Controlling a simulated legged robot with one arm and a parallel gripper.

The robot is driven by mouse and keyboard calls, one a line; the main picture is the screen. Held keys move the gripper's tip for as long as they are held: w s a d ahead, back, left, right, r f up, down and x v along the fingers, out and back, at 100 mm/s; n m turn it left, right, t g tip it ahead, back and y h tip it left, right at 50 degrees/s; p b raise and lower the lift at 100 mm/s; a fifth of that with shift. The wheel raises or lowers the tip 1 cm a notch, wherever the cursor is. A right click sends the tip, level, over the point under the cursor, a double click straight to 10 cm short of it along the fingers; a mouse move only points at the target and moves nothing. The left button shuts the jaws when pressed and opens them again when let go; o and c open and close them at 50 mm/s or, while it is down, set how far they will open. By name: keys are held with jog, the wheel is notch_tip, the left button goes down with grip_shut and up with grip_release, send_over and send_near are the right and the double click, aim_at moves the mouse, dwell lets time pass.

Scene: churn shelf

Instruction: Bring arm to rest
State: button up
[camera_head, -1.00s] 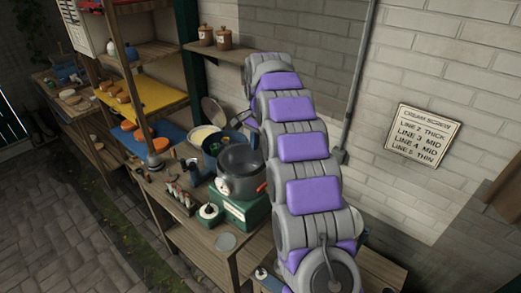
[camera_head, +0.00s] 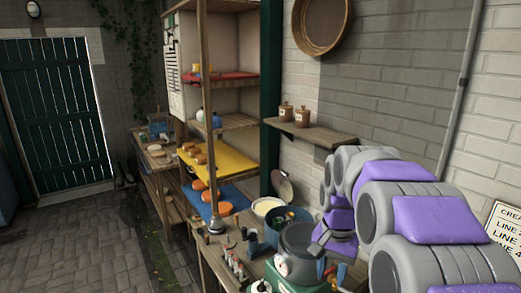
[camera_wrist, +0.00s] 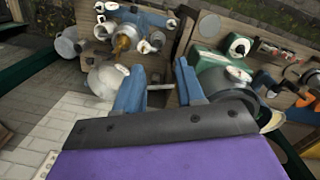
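My arm, grey with purple pads, stretches from the lower right of the head view toward the bench and bends down at its far end. My gripper (camera_head: 332,272) shows there in part, with blue fingers beside the grey pot (camera_head: 297,240). In the wrist view my gripper (camera_wrist: 160,88) has its two blue fingers apart, with nothing clearly held between them. The pot (camera_wrist: 232,84) is close beside the right finger there. I cannot tell whether they touch.
The wooden bench holds a cream-filled bowl (camera_head: 268,206), a blue pot (camera_head: 287,222) and small tools. A tall shelf with a yellow mat (camera_head: 232,166) stands behind. A wall shelf (camera_head: 310,133) with two jars is above. Paved floor (camera_head: 90,235) at left is clear.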

jog(key=s+a+f+n+b, duration=0.1)
jog(key=s+f, duration=0.5)
jog(key=s, duration=0.9)
jog(key=s+a+f+n+g+b, duration=0.1)
jog(key=s+f+n+b, duration=0.2)
jog(key=s, duration=1.2)
notch_tip(320, 180, down, 3)
jog(key=n, duration=0.2)
jog(key=shift+s+a+r+n, duration=0.15)
jog(key=shift+s+a+n, duration=0.05)
jog(key=shift+s+n, duration=0.15)
